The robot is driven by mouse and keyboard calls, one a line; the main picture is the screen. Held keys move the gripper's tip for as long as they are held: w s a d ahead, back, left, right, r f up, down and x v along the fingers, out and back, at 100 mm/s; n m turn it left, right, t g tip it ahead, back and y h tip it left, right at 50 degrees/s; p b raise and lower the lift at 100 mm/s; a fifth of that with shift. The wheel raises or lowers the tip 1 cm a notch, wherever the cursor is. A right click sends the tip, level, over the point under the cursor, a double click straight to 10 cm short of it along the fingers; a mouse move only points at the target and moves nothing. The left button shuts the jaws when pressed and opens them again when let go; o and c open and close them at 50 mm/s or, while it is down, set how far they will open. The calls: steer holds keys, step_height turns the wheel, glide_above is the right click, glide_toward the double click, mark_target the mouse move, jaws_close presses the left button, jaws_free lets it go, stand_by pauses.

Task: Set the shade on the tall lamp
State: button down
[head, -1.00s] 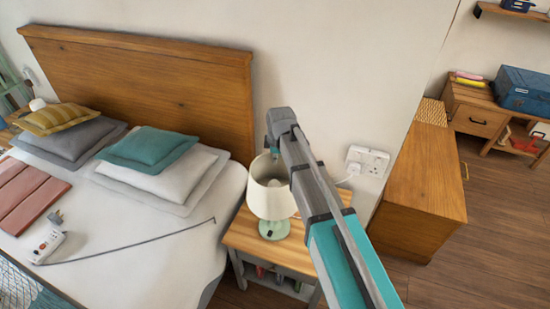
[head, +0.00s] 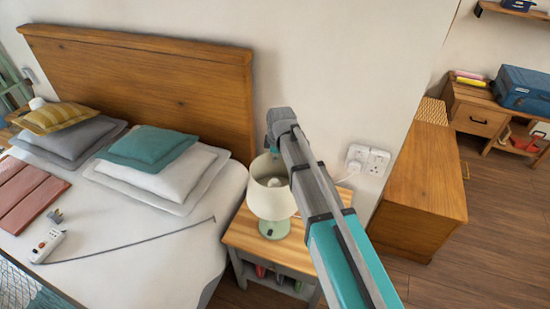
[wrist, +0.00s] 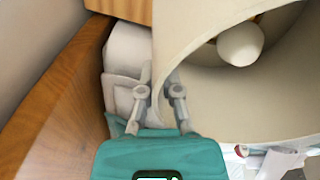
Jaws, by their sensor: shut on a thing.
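The cream lamp shade (head: 268,197) sits around the bulb (head: 276,183), directly above the pale green base of the lamp (head: 274,229) on the nightstand. I cannot tell whether the shade rests on its seat. In the wrist view the shade (wrist: 215,105) opens towards the camera, with the bulb (wrist: 240,44) inside it. My gripper (wrist: 160,88) is shut on the shade's wall at the rim, one finger on each side. In the head view my arm hides the fingers and part of the shade's right side.
The wooden nightstand (head: 240,236) stands between the bed (head: 130,255) and a wooden cabinet (head: 425,190). The headboard (head: 140,85) is to the left. A wall socket (head: 378,161) with a plug is behind the nightstand. A dark cable (head: 140,243) lies on the bed.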

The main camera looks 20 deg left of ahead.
steer(key=shift+f, duration=0.2)
stand_by(0.3)
steer(key=c, duration=0.7)
jaws_free()
steer(key=shift+r, duration=0.25)
step_height(320, 180, up, 14)
steer(key=p, duration=1.4)
steer(key=shift+r, duration=0.2)
